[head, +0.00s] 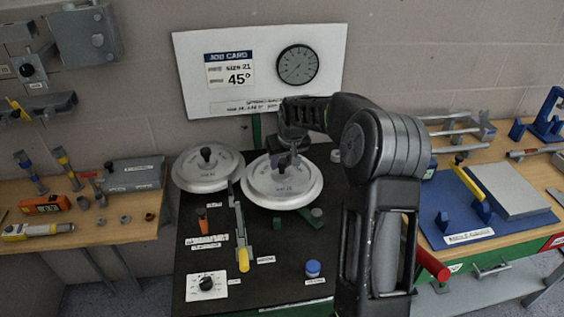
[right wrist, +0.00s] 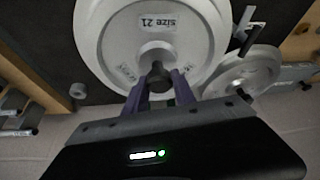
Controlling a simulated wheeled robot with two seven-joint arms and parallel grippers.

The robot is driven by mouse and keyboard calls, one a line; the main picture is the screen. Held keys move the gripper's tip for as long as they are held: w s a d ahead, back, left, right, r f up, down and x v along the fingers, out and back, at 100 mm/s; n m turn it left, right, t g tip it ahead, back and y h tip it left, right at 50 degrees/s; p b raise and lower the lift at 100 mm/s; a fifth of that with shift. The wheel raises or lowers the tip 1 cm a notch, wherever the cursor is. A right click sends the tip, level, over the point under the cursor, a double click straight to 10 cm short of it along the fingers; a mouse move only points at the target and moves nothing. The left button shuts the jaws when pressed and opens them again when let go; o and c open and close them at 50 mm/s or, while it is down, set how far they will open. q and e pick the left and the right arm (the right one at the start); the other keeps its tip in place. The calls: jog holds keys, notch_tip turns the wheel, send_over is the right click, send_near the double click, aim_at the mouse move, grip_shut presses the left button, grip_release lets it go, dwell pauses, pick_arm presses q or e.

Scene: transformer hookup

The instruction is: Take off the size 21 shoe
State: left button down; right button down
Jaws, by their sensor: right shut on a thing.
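The size 21 shoe (right wrist: 190,50) is a pale round disc with a dark central knob, labelled "size 21" in the right wrist view. In the head view the front disc (head: 262,190) on the black bench is the one under my right gripper (head: 290,148). My right gripper, also in the right wrist view (right wrist: 160,85), is shut on the disc's central knob from above. Whether the disc is lifted or resting cannot be told. My left gripper is not in view.
A second pale disc (head: 207,168) with a black knob sits just behind left, close to the first. A yellow-handled lever (head: 242,240) stands in front. A job card (head: 230,69) reads size 21 and 45°. Side benches (head: 80,217) hold tools.

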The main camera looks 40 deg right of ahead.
jog(key=shift+w+r, duration=0.1)
jog(key=shift+r, duration=0.15)
jog(key=shift+r+p, duration=1.55)
jog(key=shift+r, duration=0.85)
